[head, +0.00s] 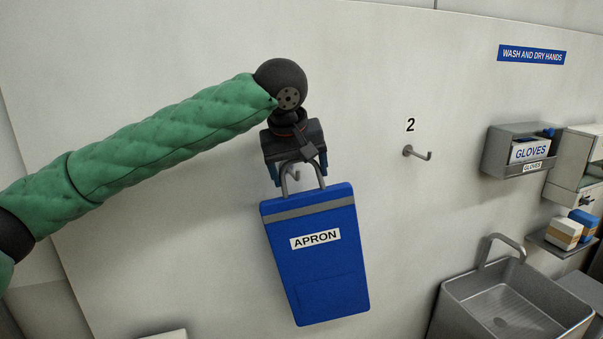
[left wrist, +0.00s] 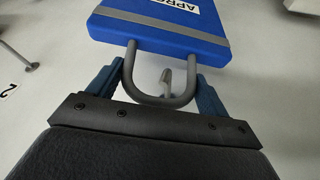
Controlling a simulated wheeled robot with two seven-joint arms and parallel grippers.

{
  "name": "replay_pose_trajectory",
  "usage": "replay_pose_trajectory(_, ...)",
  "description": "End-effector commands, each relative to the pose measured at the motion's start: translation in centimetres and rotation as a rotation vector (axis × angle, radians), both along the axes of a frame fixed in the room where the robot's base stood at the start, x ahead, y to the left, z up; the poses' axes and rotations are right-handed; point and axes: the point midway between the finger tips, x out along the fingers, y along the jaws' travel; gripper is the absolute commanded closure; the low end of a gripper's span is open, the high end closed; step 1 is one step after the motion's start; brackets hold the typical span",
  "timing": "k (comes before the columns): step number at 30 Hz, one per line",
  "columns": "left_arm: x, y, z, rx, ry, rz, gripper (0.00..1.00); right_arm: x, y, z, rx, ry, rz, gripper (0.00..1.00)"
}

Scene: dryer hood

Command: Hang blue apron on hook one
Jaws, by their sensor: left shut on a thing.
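The blue apron (head: 316,265) is a flat blue panel with a grey band, an APRON label and a grey loop (left wrist: 160,95) at its top. It hangs slightly tilted in front of the wall. My left gripper (head: 296,172) is shut on the loop at the wall, and the left wrist view shows a finger at each side of the loop (left wrist: 163,88). A grey hook (head: 293,175) shows through the loop in the head view; whether the loop rests on it I cannot tell. Any number above that hook is hidden behind my gripper. My right gripper is out of view.
An empty hook (head: 418,153) marked 2 is on the wall to the right. Further right are a gloves box (head: 515,151), a small shelf with blocks (head: 563,233) and a steel sink (head: 515,300) with a tap. The wall between apron and sink is clear.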

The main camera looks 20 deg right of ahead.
Motion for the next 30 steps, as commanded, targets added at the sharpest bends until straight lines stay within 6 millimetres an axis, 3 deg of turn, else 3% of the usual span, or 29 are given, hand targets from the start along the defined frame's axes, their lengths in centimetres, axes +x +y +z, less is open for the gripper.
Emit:
replay_pose_trajectory(9, 1.5, 0.1, -0.1, -0.001, -0.001, 0.001, 0.81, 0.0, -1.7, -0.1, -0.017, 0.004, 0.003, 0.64)
replay_pose_trajectory(30, 3.5, 0.1, -2.2, -0.001, 0.0, 0.0, 0.81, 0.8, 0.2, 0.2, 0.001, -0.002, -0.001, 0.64)
